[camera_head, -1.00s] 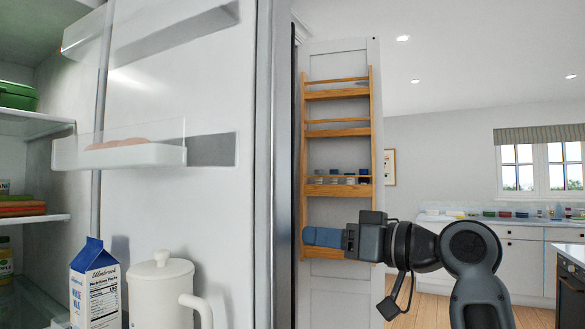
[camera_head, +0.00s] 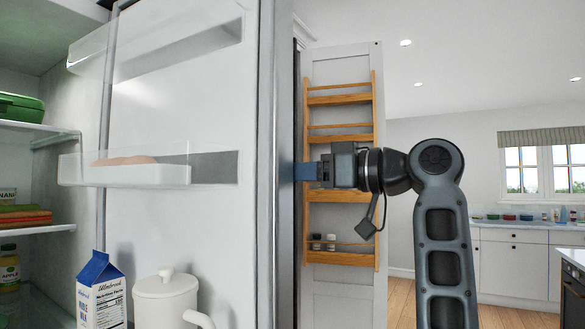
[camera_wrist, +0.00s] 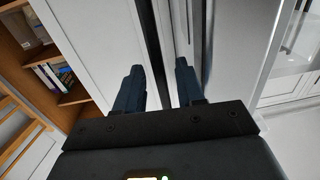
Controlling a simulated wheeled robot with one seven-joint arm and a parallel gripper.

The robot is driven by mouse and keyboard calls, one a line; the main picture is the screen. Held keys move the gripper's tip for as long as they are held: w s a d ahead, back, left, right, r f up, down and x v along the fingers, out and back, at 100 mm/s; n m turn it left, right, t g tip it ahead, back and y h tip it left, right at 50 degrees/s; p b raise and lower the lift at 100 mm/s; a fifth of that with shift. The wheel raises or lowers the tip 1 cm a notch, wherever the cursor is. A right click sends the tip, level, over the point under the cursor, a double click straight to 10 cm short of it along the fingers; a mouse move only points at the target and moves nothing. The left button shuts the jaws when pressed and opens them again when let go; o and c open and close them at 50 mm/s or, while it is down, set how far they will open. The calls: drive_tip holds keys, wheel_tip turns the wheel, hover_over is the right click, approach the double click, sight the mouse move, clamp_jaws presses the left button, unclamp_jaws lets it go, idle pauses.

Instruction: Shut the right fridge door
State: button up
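The right fridge door (camera_head: 205,220) stands open in the head view, its white inner face with clear bins toward me. Its grey edge runs upright at the middle of the picture. My gripper (camera_head: 300,171) is just right of that edge, its blue fingertips partly hidden or very close to it; I cannot tell if they touch. In the wrist view my gripper (camera_wrist: 157,77) has its two dark fingers apart, with nothing visible held between them. The door's grey edge side (camera_wrist: 238,45) shows just right of the fingers.
A tall white pantry door (camera_head: 335,292) with a wooden rack (camera_head: 340,197) stands open behind my gripper. A milk carton (camera_head: 100,295) and white pitcher (camera_head: 165,300) are at the lower left. Fridge shelves (camera_head: 40,127) are at the far left. Open floor lies right.

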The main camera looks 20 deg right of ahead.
drive_tip(key=shift+w+a, duration=0.4)
drive_tip(key=shift+w, duration=0.1)
clamp_jaws()
idle(0.3)
